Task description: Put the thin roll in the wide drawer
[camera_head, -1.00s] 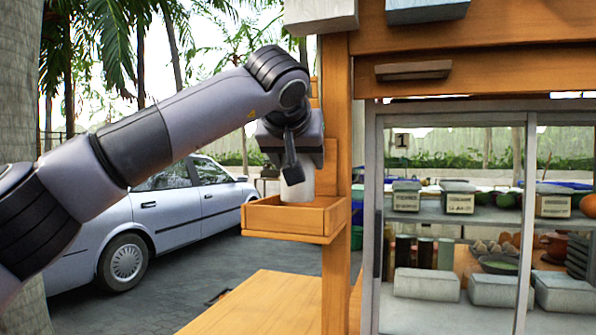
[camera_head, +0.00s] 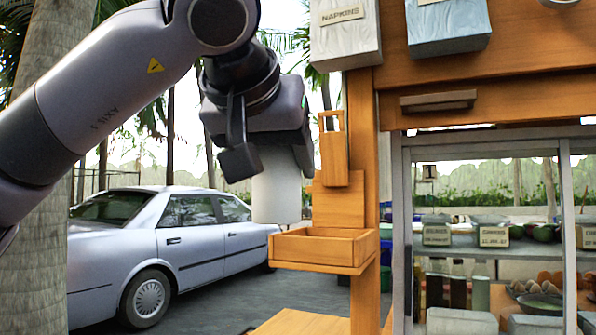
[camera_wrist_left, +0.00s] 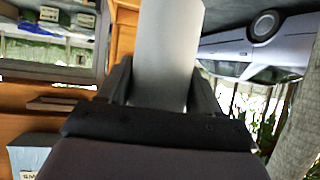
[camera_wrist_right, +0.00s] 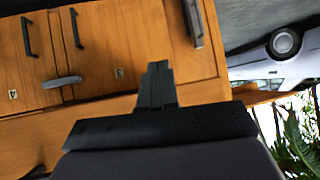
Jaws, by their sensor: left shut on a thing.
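A white cylindrical roll (camera_head: 277,195) hangs upright below my left gripper (camera_head: 270,155) in the head view. It also shows between the left fingers in the left wrist view (camera_wrist_left: 166,50). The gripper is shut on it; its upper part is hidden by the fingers. My right gripper (camera_wrist_right: 158,85) shows only in the right wrist view, its fingers together and empty. Wooden drawers with dark handles and small number labels show beyond it, among them a drawer front (camera_wrist_right: 122,45). All the fronts seen appear shut. I cannot tell which drawer is the wide one.
A small open wooden tray (camera_head: 320,266) on the post (camera_head: 363,130) is just right of and below the roll. A napkin box (camera_head: 345,40) and a blue box (camera_head: 448,25) sit above. A glazed cabinet (camera_head: 490,230) stands at right. A parked car (camera_head: 170,240) is behind.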

